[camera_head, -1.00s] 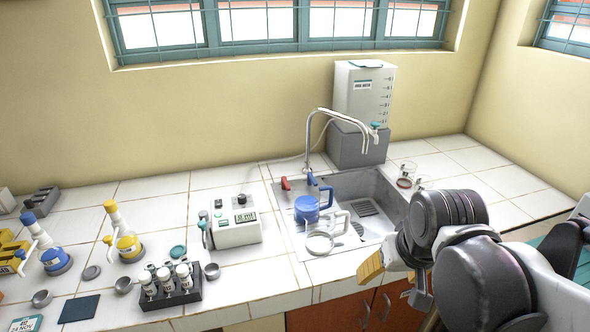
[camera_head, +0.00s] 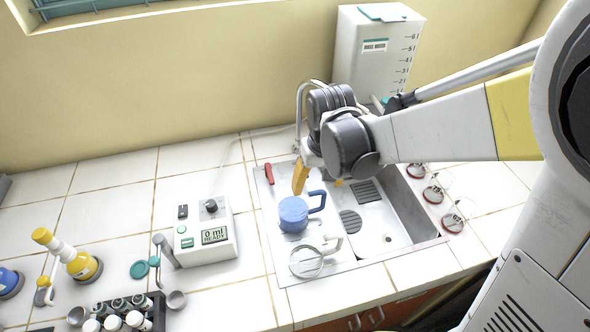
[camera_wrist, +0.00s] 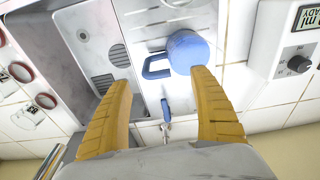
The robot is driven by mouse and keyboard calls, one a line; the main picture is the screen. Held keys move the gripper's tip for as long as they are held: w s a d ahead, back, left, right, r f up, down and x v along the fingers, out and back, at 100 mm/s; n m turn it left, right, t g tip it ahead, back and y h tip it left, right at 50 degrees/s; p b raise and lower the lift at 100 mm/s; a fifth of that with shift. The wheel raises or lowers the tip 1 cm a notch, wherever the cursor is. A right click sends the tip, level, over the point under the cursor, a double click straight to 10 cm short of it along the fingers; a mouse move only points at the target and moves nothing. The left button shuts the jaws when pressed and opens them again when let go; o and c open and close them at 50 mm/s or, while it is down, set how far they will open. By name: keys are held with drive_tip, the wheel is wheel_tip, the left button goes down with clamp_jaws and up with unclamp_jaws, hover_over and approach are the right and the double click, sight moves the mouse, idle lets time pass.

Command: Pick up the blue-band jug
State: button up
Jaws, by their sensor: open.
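The blue-band jug (camera_head: 293,214) stands upright on the sink's left ledge, its blue handle pointing right. It also shows in the wrist view (camera_wrist: 187,50), with the handle (camera_wrist: 155,66) to its left. My gripper (camera_head: 319,182) is open and empty, with its yellow fingers above and behind the jug in the head view. In the wrist view my gripper (camera_wrist: 162,78) has the handle beyond and between its fingertips, and the jug body near the right fingertip. I see no clear contact.
A clear jug with a white handle (camera_head: 306,262) stands just in front. The sink basin (camera_head: 385,222) is to the right. Several red-based glass vessels (camera_head: 433,194) stand beyond it. A meter box (camera_head: 206,238) is left. A red tap lever (camera_head: 269,173) and the tap are close behind.

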sight(318, 192)
drive_tip(key=f+b, duration=0.1)
drive_tip(key=f, duration=0.3)
drive_tip(key=w+f+b, duration=0.1)
drive_tip(key=f, duration=0.1)
drive_tip(key=shift+d+f+b, duration=0.3)
drive_tip(key=shift+f+b, duration=0.05)
drive_tip(key=shift+r, duration=0.1)
drive_tip(key=c, duration=1.5)
